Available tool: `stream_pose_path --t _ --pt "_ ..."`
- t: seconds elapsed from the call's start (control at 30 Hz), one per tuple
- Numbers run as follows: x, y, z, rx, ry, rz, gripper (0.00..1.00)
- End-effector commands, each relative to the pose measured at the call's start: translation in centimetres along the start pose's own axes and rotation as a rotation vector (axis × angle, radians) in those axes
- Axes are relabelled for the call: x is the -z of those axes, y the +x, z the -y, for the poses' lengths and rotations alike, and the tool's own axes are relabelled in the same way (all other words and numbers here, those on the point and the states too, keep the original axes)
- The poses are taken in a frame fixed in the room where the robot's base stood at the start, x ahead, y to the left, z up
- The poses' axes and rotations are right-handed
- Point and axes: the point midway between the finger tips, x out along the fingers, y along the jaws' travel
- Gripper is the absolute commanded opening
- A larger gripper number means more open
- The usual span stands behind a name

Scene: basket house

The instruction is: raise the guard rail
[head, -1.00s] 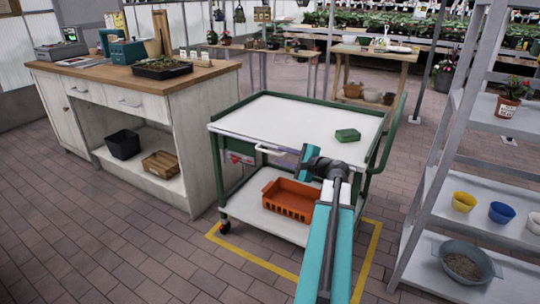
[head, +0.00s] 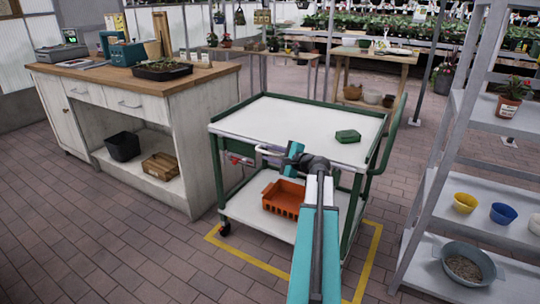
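The green-framed cart (head: 305,115) has a white top with a green raised edge along its back. A pale bar, apparently the guard rail's grip (head: 262,149), sits at the near long side, just below the top's edge. My gripper (head: 270,153) is at this bar, at the end of the teal arm reaching in from the bottom. Its fingers are small and partly hidden by my wrist. I cannot tell whether they are closed or touching the bar. My arm hides part of the cart's near side.
A green box (head: 347,136) lies on the cart top and an orange crate (head: 283,198) on its lower shelf. A wooden-topped bench (head: 215,78) stands left, a grey shelf rack (head: 440,185) right. Brick floor (head: 130,260) is clear at front left.

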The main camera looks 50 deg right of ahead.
Motion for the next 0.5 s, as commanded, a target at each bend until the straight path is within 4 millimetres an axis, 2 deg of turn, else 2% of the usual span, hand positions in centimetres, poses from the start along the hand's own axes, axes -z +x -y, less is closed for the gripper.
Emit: stream_pose_path --t 0.03,0.13,0.5 --pt "0.00 -0.01 0.00 0.000 0.000 0.000 0.16" --pt "0.00 -0.01 0.00 0.000 0.000 0.000 0.00" --pt "-0.27 -0.13 0.39 -0.001 -0.001 0.001 0.00"
